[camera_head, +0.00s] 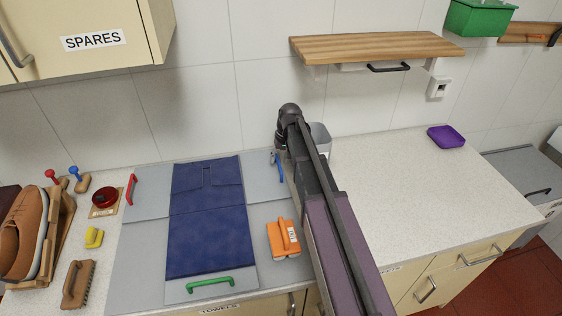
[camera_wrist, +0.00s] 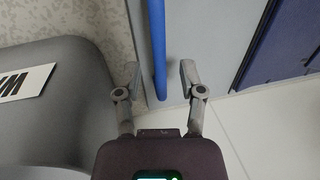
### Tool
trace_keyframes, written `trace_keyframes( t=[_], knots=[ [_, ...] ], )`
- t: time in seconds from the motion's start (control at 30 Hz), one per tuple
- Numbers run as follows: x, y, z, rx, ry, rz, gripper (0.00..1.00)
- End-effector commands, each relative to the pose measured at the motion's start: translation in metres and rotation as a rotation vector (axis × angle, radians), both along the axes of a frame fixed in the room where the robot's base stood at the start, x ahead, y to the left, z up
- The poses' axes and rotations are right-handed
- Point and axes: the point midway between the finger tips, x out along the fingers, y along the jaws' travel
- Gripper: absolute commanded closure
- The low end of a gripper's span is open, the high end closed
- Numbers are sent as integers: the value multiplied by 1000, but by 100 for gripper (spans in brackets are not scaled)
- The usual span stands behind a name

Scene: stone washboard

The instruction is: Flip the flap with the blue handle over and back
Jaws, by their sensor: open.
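The blue handle (camera_head: 281,168) is on the grey flap (camera_head: 257,192) at the right of the folding board, partly behind my arm in the head view. In the wrist view the blue handle (camera_wrist: 157,45) runs down between the two fingers of my gripper (camera_wrist: 158,82). The gripper is open, with one finger on each side of the handle and a gap to both. The grey flap (camera_wrist: 205,45) shows right of the handle there. In the head view my gripper (camera_head: 279,155) is small and mostly hidden by my arm. The flap lies flat.
A dark blue cloth (camera_head: 208,235) lies on the board. A grey bin (camera_wrist: 60,115) with a label is close to the left finger. A wooden shelf (camera_head: 375,47) hangs above. The counter at right is mostly clear.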

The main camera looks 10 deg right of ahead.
Motion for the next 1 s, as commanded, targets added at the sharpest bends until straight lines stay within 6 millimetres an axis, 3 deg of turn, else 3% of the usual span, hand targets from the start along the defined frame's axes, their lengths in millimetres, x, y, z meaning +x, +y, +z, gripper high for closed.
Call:
trace_keyframes(
  t=[0.37, 0.5, 0.53, 0.67, 0.7, 1.0],
  knots=[
    [0, 1, -1, 0, 0, 0, 52],
    [0, 1, -1, 0, 0, 0, 93],
    [0, 1, -1, 0, 0, 0, 100],
    [0, 1, -1, 0, 0, 0, 100],
    [0, -9, -1, 0, 0, -4, 100],
    [0, -5, 1, -19, 1, -6, 100]
  ],
)
